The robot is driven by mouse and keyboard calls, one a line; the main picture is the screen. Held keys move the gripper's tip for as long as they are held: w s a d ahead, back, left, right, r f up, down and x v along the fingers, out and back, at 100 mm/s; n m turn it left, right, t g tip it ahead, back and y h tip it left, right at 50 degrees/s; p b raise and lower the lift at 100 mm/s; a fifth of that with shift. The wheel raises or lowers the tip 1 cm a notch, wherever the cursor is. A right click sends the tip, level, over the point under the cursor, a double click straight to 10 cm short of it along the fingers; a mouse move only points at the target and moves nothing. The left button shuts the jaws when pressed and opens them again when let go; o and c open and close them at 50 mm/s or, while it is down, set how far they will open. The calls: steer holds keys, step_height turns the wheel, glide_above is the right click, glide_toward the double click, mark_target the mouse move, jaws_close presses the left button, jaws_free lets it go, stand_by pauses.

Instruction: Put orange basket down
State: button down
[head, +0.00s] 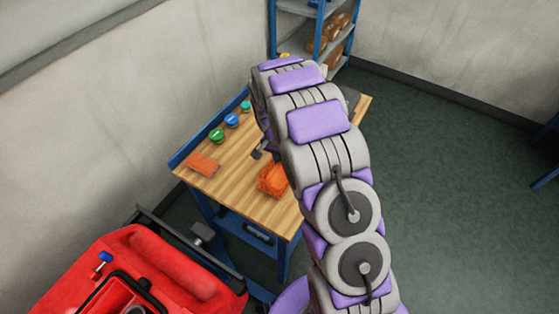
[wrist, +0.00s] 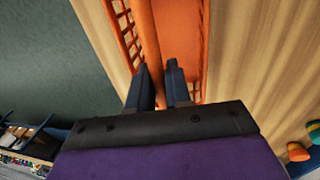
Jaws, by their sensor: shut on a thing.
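The orange basket (head: 272,179) is at the wooden-topped workbench (head: 232,182), near its front edge in the head view. In the wrist view the basket (wrist: 189,40) fills the top middle, with slotted side walls. My gripper (wrist: 160,72) is shut on the basket's middle bar or handle, one dark finger on each side of it. In the head view my arm hides most of the gripper. I cannot tell whether the basket's underside touches the wooden top.
An orange flat item (head: 203,164) and several round-lidded containers (head: 217,135) are along the bench's back left. A red machine (head: 140,270) stands at the lower left. A blue shelf (head: 318,35) stands behind the bench. Bare wood lies left of the basket.

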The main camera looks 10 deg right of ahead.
steer(key=shift+d, duration=0.2)
steer(key=c, duration=1.4)
jaws_free()
steer(key=o, duration=0.3)
steer(key=shift+a, duration=0.55)
steer(key=shift+o, duration=0.2)
steer(key=shift+a, duration=0.6)
steer(key=shift+d, duration=0.25)
step_height(320, 180, up, 12)
steer(key=w+a+p, duration=0.1)
steer(key=a, duration=0.1)
steer(key=s+d+r+n, duration=0.1)
steer(key=s+d+r, duration=0.1)
steer(key=s+r, duration=0.4)
steer(key=s+r+n, duration=0.2)
steer(key=s, duration=0.9)
steer(key=s+r+n+y, duration=0.1)
steer(key=s+r+n, duration=0.2)
steer(key=s, duration=0.8)
steer(key=s+r+n, duration=0.2)
steer(key=s+n, duration=0.1)
steer(key=s, duration=0.8)
steer(key=shift+s+r+g+y, duration=0.25)
steer(key=shift+r+g+y, duration=0.05)
